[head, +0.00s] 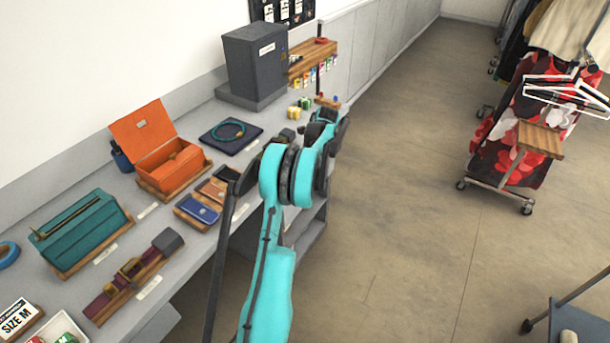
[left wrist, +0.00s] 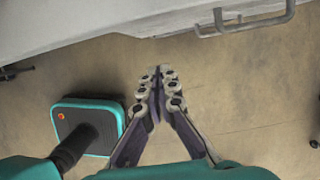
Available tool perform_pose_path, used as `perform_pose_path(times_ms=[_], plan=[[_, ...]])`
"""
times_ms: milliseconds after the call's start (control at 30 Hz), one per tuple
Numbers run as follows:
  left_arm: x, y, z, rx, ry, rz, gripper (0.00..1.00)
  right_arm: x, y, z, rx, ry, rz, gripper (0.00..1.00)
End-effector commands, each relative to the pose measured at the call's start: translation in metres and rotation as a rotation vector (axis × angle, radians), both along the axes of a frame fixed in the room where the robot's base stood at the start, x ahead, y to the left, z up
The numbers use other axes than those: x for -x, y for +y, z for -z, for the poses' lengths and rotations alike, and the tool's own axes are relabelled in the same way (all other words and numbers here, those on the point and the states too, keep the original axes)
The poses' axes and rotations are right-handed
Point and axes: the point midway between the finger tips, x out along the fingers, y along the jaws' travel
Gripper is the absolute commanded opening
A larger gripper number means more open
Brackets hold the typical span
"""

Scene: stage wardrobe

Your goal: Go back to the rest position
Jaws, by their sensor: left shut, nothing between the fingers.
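A teal arm of mine rises from the bottom middle of the head view and reaches forward beside the counter; its gripper cannot be made out there. In the left wrist view my left gripper (left wrist: 163,74) points down over bare floor, with its fingertips together and nothing between them. A pale counter front with a metal handle (left wrist: 245,24) lies just beyond the fingertips in that view. My right gripper is in neither view.
The grey counter (head: 148,213) along the left wall holds an open orange box (head: 150,129), a teal case (head: 80,235), belts (head: 130,280) and a dark grey cabinet (head: 255,63). Floor (head: 400,200) is clear right of my arm. A clothes rack (head: 500,190) stands at right.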

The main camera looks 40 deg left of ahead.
Motion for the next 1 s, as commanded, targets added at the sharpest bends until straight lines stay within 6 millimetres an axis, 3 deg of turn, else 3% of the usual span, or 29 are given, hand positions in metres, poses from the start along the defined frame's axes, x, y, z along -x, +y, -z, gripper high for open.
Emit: perform_pose_path(times_ms=[367,467,567,767,1000], plan=[[-0.001,-0.004,-0.010,0.000,-0.001,-0.001,0.00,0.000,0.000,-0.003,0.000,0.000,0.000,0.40],[-0.002,-0.014,-0.020,-0.003,-0.020,-0.020,0.00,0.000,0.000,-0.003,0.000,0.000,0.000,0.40],[-0.004,-0.041,-0.044,-0.009,-0.072,-0.076,0.00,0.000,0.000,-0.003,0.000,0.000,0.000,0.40],[0.009,-0.132,-0.109,0.005,-0.255,-0.280,0.00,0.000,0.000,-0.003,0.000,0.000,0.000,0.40],[0.057,-0.240,-0.158,0.097,-0.469,-0.555,0.00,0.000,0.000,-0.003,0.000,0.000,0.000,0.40]])
